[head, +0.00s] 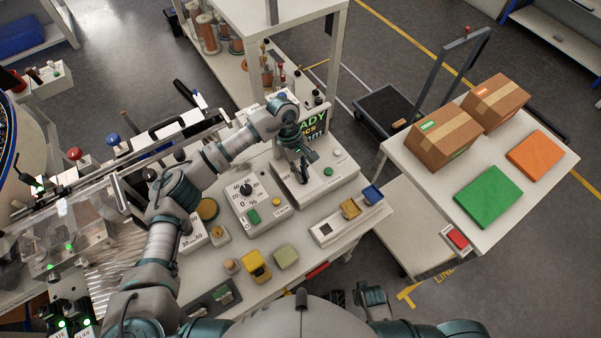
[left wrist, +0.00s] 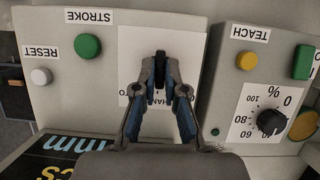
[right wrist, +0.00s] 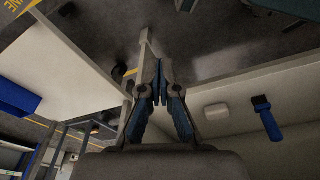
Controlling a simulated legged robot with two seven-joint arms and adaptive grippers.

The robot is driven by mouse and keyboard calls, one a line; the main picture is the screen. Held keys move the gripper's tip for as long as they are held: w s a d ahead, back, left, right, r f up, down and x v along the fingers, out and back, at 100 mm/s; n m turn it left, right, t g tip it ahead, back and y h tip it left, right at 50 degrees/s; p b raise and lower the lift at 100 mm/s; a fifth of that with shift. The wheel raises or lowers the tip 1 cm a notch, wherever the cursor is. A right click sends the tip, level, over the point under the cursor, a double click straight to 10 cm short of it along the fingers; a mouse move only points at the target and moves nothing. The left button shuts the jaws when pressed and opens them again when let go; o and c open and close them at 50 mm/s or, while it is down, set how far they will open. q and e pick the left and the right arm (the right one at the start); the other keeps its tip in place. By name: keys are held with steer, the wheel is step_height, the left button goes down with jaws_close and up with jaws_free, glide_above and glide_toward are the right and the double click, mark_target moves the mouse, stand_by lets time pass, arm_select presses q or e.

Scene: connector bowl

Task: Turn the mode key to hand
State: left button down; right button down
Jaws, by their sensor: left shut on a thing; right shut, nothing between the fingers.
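My left gripper (head: 303,172) reaches down onto the sloped light-grey console (head: 341,181) at the back of the bench. In the left wrist view its fingers (left wrist: 160,72) are shut on the mode key, a small dark piece mostly hidden between the fingertips. Behind them lies a white label plate (left wrist: 130,42); its printed words are partly covered, so the key's pointing direction cannot be told. My right gripper (right wrist: 158,88) is shut and empty, away from the console; it also shows at the bottom of the head view (head: 372,297).
Beside the key plate are a green STROKE button (left wrist: 88,46) and a white RESET button (left wrist: 41,76). A neighbouring panel has a black percent dial (left wrist: 270,122) and a yellow TEACH button (left wrist: 247,61). A display (head: 314,124) stands close behind the left gripper.

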arm_select(q)
steer(key=shift+s+d+m+b, duration=0.1)
steer(key=shift+d+m+b, duration=0.05)
steer(key=shift+m+b, duration=0.25)
arm_select(e)
steer(key=shift+w+r, duration=0.2)
steer(key=shift+r, duration=0.5)
steer(key=shift+w+r, duration=0.2)
steer(key=shift+r, duration=0.45)
arm_select(q)
steer(key=c, duration=1.2)
jaws_free()
steer(key=shift+c, duration=0.2)
arm_select(e)
steer(key=shift+d, duration=0.1)
arm_select(q)
steer(key=shift+r, duration=0.1)
steer(key=v, duration=1.1)
steer(key=shift+w+r, duration=0.3)
steer(key=shift+r, duration=0.05)
steer(key=shift+d+f, duration=0.1)
steer(key=shift+d, duration=0.05)
